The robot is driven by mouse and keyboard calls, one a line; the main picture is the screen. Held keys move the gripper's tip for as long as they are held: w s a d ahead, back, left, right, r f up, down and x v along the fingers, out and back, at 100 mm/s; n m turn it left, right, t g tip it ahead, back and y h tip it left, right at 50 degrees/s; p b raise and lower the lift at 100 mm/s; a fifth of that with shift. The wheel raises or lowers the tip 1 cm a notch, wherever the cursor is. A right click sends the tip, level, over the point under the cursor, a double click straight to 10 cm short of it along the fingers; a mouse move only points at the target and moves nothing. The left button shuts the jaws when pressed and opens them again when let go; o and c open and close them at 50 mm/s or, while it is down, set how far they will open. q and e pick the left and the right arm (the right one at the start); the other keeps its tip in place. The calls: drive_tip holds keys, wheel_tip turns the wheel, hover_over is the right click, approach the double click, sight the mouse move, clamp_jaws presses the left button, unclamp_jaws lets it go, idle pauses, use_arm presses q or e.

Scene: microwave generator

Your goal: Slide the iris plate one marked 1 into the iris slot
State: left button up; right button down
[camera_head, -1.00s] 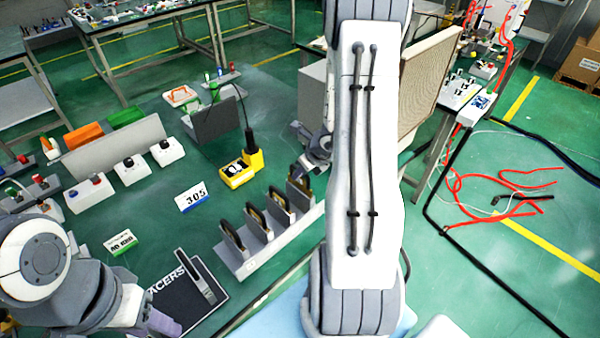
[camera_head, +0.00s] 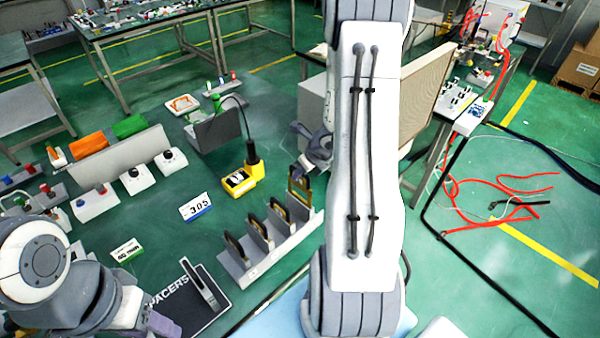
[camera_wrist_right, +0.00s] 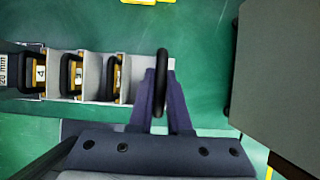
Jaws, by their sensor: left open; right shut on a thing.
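My right gripper (camera_wrist_right: 160,100) is shut on the black handle of an iris plate (camera_wrist_right: 162,68), at the right end of the plate rack (camera_wrist_right: 90,90). In the head view this plate (camera_head: 299,184) shows a gold face and stands higher than the others. Its number is not readable. Several other black-handled plates stand in the rack (camera_head: 250,276); in the wrist view one (camera_wrist_right: 40,72) is marked 4 and one (camera_wrist_right: 77,76) 3. My left gripper (camera_head: 162,325) is open and empty at the lower left, partly cut off. I cannot make out the iris slot.
A black "SPACERS" tray (camera_head: 195,300) lies left of the rack. A yellow device (camera_head: 240,181), a "305" card (camera_head: 195,206) and a green-white box (camera_head: 127,250) lie behind. A large grey box (camera_wrist_right: 278,75) stands right of my right gripper. My right arm hides the middle.

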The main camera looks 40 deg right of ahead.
drive_tip(key=shift+r+p, duration=1.5)
drive_tip(key=shift+r, duration=0.4)
